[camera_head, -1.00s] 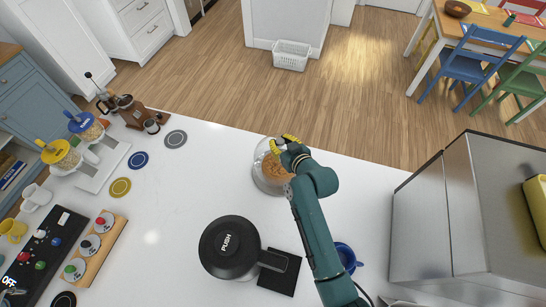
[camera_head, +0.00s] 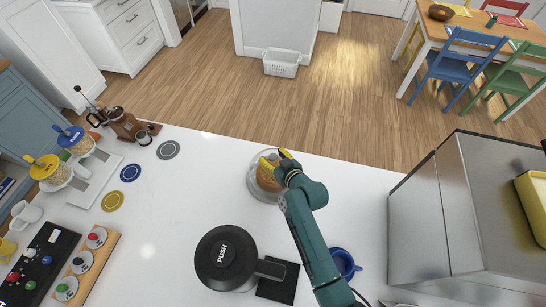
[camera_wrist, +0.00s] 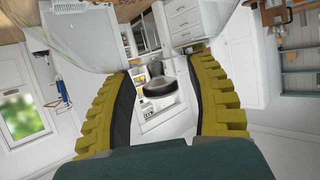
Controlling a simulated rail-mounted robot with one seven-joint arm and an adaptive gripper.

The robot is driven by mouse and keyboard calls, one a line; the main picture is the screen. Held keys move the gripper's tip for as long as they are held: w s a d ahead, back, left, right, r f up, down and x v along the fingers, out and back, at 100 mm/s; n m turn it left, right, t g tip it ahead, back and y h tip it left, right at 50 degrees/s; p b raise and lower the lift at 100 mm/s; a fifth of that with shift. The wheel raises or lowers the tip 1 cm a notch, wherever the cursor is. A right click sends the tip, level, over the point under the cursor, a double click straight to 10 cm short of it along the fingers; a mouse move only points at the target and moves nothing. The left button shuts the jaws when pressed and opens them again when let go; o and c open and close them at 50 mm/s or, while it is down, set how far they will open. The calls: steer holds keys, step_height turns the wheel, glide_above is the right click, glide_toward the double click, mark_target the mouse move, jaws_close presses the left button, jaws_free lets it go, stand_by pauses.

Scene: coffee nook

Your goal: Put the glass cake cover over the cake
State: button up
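The brown cake (camera_head: 268,176) stands on the far edge of the white counter in the head view, with clear glass (camera_head: 254,190) around it. I cannot tell how much of this glass is the cover and how much is a stand. My gripper (camera_head: 276,158) is at the far side of the cake, its yellow fingers over the glass in the picture. In the wrist view the two fingers (camera_wrist: 163,100) are spread apart with nothing held between them. A faint clear curved surface (camera_wrist: 72,40) shows at its upper left, perhaps the glass. My arm hides part of the glass's right side.
A black-lidded pot marked PUSH (camera_head: 226,258) and a blue cup (camera_head: 344,262) stand nearer on the counter. A steel cabinet (camera_head: 430,220) rises at the right. Coasters (camera_head: 131,173) and jars (camera_head: 50,172) are at the left. The counter middle is clear.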

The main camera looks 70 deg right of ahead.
steer(key=shift+r, duration=0.15)
steer(key=shift+s+a+r, duration=0.1)
steer(key=shift+s+a, duration=0.05)
steer(key=shift+s, duration=0.05)
steer(key=v, duration=1.1)
steer(key=shift+s+r, duration=0.15)
steer(key=shift+s, duration=0.05)
steer(key=shift+a, duration=0.15)
